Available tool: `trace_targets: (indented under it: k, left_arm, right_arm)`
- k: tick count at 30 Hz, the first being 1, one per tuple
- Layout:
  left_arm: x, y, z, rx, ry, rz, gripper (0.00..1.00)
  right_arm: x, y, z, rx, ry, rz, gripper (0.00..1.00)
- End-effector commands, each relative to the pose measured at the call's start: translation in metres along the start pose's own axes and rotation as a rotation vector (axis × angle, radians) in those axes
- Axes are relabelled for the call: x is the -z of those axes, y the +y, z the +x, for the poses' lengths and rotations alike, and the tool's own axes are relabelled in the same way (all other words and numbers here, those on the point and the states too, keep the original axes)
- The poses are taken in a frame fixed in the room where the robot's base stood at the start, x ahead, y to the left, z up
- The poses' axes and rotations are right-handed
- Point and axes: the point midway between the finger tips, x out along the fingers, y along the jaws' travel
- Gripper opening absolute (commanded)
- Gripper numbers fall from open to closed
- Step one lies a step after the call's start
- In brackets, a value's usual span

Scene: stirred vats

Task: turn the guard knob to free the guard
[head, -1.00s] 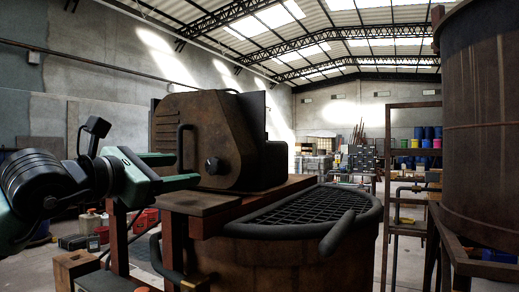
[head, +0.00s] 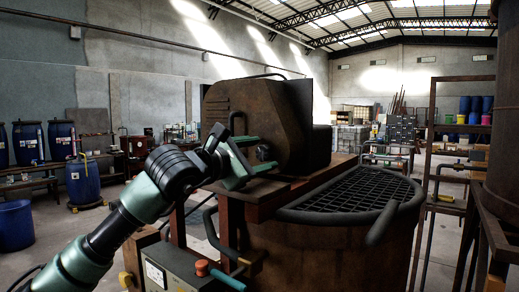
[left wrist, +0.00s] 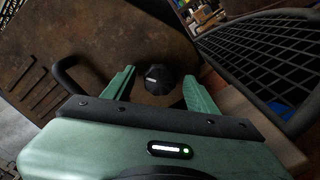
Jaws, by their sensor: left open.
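The guard knob is a small black faceted knob (head: 263,152) on the face of a rusty brown guard housing (head: 262,108). In the left wrist view the knob (left wrist: 160,79) shows between the fingertips of my left gripper (left wrist: 158,76), with a gap on both sides. In the head view my green left gripper (head: 258,155) reaches in from the left, its fingers above and below the knob. It is open; I cannot tell how far the knob sits between the fingers. A black bar handle (left wrist: 68,72) stands on the housing left of the knob. My right gripper is out of view.
Right of the housing, a rusty vat (head: 325,250) has a black mesh grid (head: 350,190) with a thick bar handle (head: 386,222). A control box (head: 168,275) with a red-orange knob (head: 202,268) stands low below my left arm. Blue drums (head: 82,182) are at the left.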

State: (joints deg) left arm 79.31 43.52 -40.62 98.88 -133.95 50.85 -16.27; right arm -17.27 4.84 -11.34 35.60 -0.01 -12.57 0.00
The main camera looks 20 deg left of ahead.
Motion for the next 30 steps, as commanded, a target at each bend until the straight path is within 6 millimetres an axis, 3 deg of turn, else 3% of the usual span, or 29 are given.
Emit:
trace_targets:
  k: [7, 13, 22, 30]
  left_arm:
    - [0.0, 0.0, 0.001, 0.0, 0.0, 0.0, 0.55]
    - [0.0, -0.001, 0.001, 0.0, 0.0, -0.001, 0.0]
    - [0.001, -0.002, 0.001, 0.0, -0.001, -0.031, 0.0]
    - [0.003, -0.005, 0.001, -0.001, -0.003, -0.179, 0.0]
  right_arm:
    - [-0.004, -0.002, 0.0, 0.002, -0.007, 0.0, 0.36]
    - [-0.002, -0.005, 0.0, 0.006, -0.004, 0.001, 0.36]
    - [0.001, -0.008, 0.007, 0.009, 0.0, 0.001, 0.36]
    - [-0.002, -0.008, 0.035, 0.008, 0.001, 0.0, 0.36]
